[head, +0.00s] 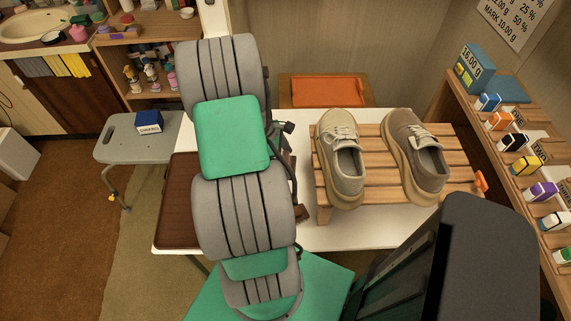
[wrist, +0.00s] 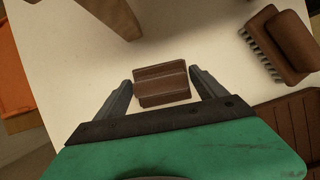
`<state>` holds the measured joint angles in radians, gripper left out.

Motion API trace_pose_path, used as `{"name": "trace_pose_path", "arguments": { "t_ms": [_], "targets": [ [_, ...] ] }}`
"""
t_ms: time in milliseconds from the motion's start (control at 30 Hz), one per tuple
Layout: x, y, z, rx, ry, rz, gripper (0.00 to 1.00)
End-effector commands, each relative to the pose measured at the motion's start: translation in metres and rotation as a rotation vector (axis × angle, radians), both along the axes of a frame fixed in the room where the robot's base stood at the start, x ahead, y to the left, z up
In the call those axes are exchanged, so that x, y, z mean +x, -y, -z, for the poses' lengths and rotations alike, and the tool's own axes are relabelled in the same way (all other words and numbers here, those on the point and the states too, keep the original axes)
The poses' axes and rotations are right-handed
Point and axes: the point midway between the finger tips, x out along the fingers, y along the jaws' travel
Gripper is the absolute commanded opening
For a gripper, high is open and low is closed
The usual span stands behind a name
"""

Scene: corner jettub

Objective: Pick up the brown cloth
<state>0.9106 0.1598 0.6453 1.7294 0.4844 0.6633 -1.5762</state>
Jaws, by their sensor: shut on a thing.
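The brown cloth (wrist: 162,84) shows in the wrist view as a small, folded, block-like brown piece over the pale tabletop. My gripper (wrist: 161,78) has one dark finger on each side of it and is shut on it. I cannot tell whether the cloth rests on the table or is slightly raised. In the head view my arm covers the gripper, and I cannot make out the cloth there.
A brown brush (wrist: 285,45) lies close by at the right, near a brown mat (wrist: 292,118). A slatted wooden rack (head: 378,180) holds two beige shoes (head: 342,160) (head: 416,160). An orange tray (head: 328,91) lies behind the white table (head: 340,238).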

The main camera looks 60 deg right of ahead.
Motion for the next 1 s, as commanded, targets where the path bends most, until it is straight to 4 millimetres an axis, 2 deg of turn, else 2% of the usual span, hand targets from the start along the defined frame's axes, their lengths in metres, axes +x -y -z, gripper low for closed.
{"name": "trace_pose_path", "arguments": {
  "t_ms": [367,467,567,767,900,1000],
  "targets": [
    [0.001,0.001,-0.006,-0.002,0.001,0.0,0.42],
    [0.001,0.0,-0.017,-0.003,0.002,0.0,0.42],
    [0.0,-0.002,-0.037,-0.004,0.003,-0.001,0.42],
    [-0.023,-0.042,-0.093,-0.007,0.005,-0.001,0.42],
    [-0.045,-0.079,-0.11,-0.004,0.004,-0.002,0.42],
    [-0.056,-0.099,-0.12,-0.004,0.003,-0.002,0.42]
  ]
}}
